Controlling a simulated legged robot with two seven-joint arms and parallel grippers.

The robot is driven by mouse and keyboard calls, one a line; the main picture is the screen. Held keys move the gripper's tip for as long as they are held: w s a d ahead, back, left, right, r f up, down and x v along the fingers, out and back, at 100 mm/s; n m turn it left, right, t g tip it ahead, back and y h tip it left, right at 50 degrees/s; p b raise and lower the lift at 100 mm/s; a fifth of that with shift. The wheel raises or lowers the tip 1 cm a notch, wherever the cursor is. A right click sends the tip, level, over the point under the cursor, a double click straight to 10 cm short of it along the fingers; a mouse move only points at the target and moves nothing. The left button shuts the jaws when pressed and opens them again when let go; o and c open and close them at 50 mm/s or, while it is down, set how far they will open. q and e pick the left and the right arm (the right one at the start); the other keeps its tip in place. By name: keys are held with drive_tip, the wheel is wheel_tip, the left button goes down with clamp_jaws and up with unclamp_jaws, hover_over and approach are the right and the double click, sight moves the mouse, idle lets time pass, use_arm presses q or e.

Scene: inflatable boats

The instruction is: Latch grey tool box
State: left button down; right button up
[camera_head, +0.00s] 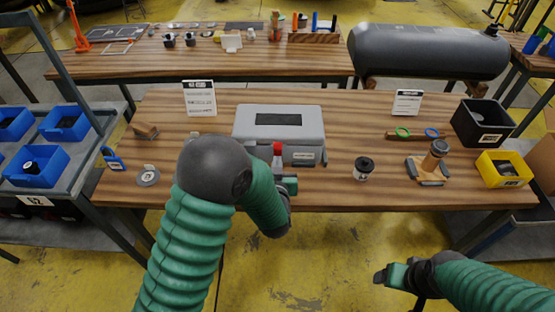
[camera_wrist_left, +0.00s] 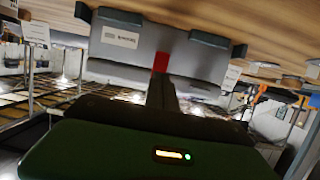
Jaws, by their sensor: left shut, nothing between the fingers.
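The grey tool box (camera_head: 310,122) stands in the middle of the near wooden table, lid down, with a dark panel on top. A small red part (camera_head: 277,148) shows at its front. In the left wrist view the tool box (camera_wrist_left: 200,55) fills the upper middle, with a white label, two dark pieces and the red part (camera_wrist_left: 160,62). My left gripper (camera_head: 284,178) is shut and empty just in front of the box; its fingers point at the red part, and I cannot tell whether they touch it. My right gripper (camera_head: 388,276) hangs low in front of the table; its jaws are unclear.
Right of the box are a dark spool (camera_head: 364,166), a wooden stand (camera_head: 432,160), a yellow bin (camera_head: 504,168) and a black bin (camera_head: 482,124). A tape-like disc (camera_head: 147,176) lies at left. Two sign cards stand behind. Bare tabletop lies between box and spool.

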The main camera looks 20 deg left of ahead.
use_arm(q)
drive_tip(key=p+v, duration=0.1)
drive_tip(key=v, duration=0.6)
drive_tip(key=shift+r+p, duration=0.3)
drive_tip(key=shift+p, duration=0.05)
drive_tip(key=shift+w, duration=0.15)
drive_tip(key=s+a+m+g+h+p, duration=0.1)
drive_tip(key=s+a+m+g+h, duration=0.2)
drive_tip(key=s+g, duration=0.8)
drive_tip(key=s+a, duration=0.1)
drive_tip(key=s, duration=0.7)
drive_tip(key=shift+f+g+h+p, duration=0.2)
drive_tip(key=shift+g+h+p, duration=0.1)
drive_tip(key=shift+h, duration=0.1)
drive_tip(key=shift+s, duration=0.1)
